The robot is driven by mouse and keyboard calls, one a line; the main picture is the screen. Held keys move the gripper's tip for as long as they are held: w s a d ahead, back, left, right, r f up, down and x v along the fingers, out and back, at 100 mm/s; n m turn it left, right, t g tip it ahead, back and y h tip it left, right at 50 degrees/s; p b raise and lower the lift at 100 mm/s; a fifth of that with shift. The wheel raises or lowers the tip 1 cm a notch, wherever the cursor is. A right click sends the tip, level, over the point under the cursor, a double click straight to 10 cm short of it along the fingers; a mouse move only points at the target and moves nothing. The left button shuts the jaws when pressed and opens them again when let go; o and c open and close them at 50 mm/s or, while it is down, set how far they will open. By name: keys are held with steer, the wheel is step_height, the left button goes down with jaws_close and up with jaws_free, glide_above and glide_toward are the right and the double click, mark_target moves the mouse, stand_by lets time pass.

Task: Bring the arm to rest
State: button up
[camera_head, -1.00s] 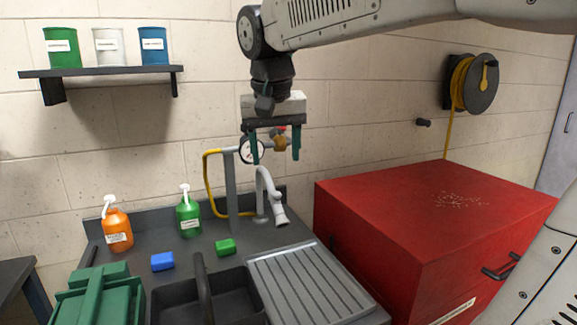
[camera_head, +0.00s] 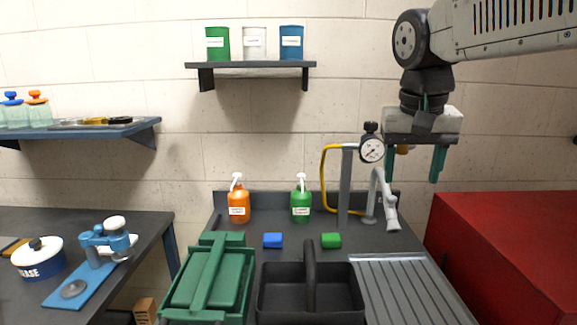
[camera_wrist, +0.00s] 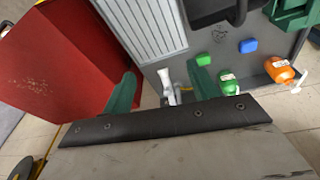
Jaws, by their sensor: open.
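My gripper (camera_head: 414,165) is at the upper right in the head view, pointing down, with its two green fingers apart and nothing between them. It hangs in front of the wall, above the right end of the sink counter and beside the red cabinet (camera_head: 505,250). In the wrist view the gripper (camera_wrist: 165,88) is open too, with bare counter edge, the tap (camera_wrist: 167,85) and the red cabinet (camera_wrist: 70,65) showing beyond the fingers. My arm reaches in from the upper right.
A gauge (camera_head: 371,149) stands near the gripper. A blue microscope (camera_head: 100,245) is on the left bench.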

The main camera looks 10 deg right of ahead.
steer(key=s+a+f+n, duration=0.2)
steer(key=s+f, duration=0.5)
steer(key=s, duration=0.1)
steer(key=s+a+f+n+y, duration=0.1)
steer(key=s+f+n, duration=0.1)
steer(key=s+f, duration=0.5)
steer(key=shift+s+a, duration=0.35)
steer(key=shift+s, duration=0.5)
